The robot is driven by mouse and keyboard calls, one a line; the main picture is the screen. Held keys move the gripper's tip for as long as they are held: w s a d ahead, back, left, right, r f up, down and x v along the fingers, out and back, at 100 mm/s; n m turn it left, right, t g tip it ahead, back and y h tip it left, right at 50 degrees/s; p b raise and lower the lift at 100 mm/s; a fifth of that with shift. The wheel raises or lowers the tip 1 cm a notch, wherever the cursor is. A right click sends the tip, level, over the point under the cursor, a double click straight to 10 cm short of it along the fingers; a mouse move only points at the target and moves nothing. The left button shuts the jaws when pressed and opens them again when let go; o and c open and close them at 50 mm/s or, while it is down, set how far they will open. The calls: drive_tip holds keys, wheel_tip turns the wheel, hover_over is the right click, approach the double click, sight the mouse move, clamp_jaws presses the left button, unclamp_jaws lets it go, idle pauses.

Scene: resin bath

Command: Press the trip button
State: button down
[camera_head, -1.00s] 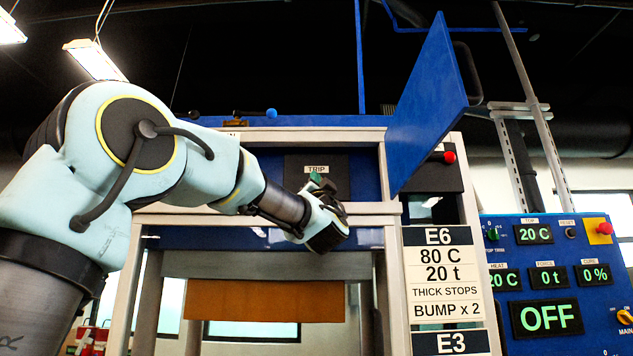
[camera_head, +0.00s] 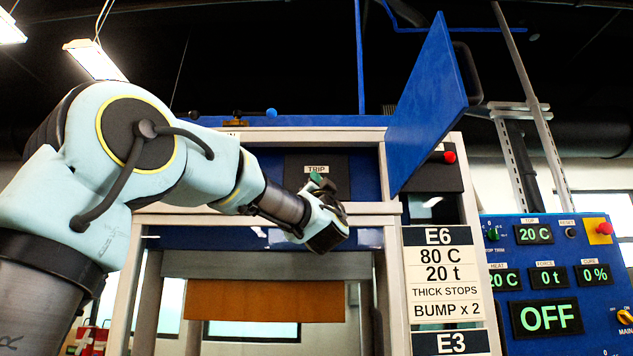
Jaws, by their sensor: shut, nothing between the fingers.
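The dark panel with the TRIP label (camera_head: 316,169) is set in the blue upper part of the press. A small green part (camera_head: 318,181) shows just below the label; I cannot tell whether it is the trip button or part of my gripper. My gripper (camera_head: 333,222) is in front of the lower part of this panel, shut and empty. It hides what lies behind it, and I cannot tell whether it touches the panel.
A blue guard door (camera_head: 428,105) stands open to the right of the panel. A red button (camera_head: 449,157) sits on a dark box behind it. A sign (camera_head: 438,272) and a blue control panel (camera_head: 545,280) reading OFF stand at right. An orange-brown sheet (camera_head: 265,300) hangs below.

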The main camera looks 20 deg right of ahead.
drive_tip(key=shift+w, duration=0.1)
drive_tip(key=shift+w+d, duration=0.15)
drive_tip(key=shift+w, duration=0.1)
idle(0.3)
drive_tip(key=shift+w+d, duration=0.25)
drive_tip(key=shift+w, duration=0.25)
idle(0.8)
drive_tip(key=shift+s+a, duration=0.1)
drive_tip(key=shift+s+a+b, duration=0.35)
drive_tip(key=shift+s+b, duration=0.15)
drive_tip(key=shift+s, duration=0.25)
drive_tip(key=shift+s+a+b, duration=0.35)
drive_tip(key=shift+s+b, duration=0.1)
drive_tip(key=shift+s, duration=0.3)
drive_tip(key=shift+s+a+b, duration=0.35)
drive_tip(key=shift+s+b, duration=0.1)
drive_tip(key=shift+s, duration=0.35)
drive_tip(key=shift+s+a+b, duration=0.35)
drive_tip(key=shift+s+b, duration=0.1)
drive_tip(key=shift+s, duration=0.3)
